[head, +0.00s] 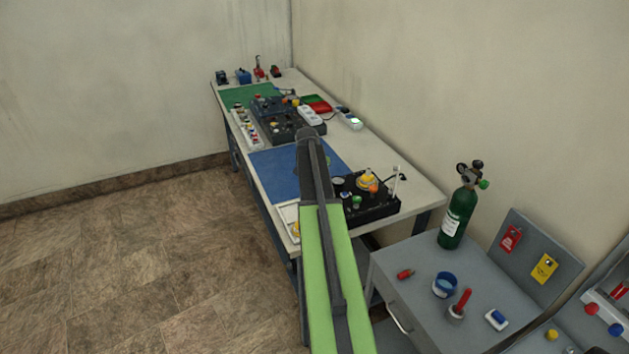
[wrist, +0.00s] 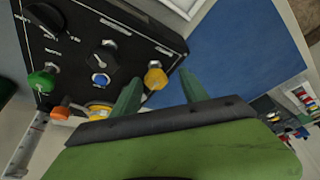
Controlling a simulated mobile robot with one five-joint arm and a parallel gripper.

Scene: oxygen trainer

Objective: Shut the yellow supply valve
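The black trainer panel (head: 378,211) stands at the near end of the workbench; it also shows in the wrist view (wrist: 75,25). In the wrist view a small yellow knob (wrist: 155,76) stands near the panel's edge. A second, larger yellow part (wrist: 100,109) is partly hidden by my gripper; I cannot tell which one is the supply valve. My gripper (wrist: 158,84) is open, its two green fingers apart. The small yellow knob appears in the gap between the fingertips, with no contact visible. In the head view my arm hides the fingers and part of the panel.
The panel also carries a green knob (wrist: 41,81), an orange knob (wrist: 60,112) and a blue knob (wrist: 99,80). A blue mat (head: 280,172) lies beyond the panel. A green cylinder (head: 458,215) stands on the grey cabinet (head: 420,265) at right. The floor at left is clear.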

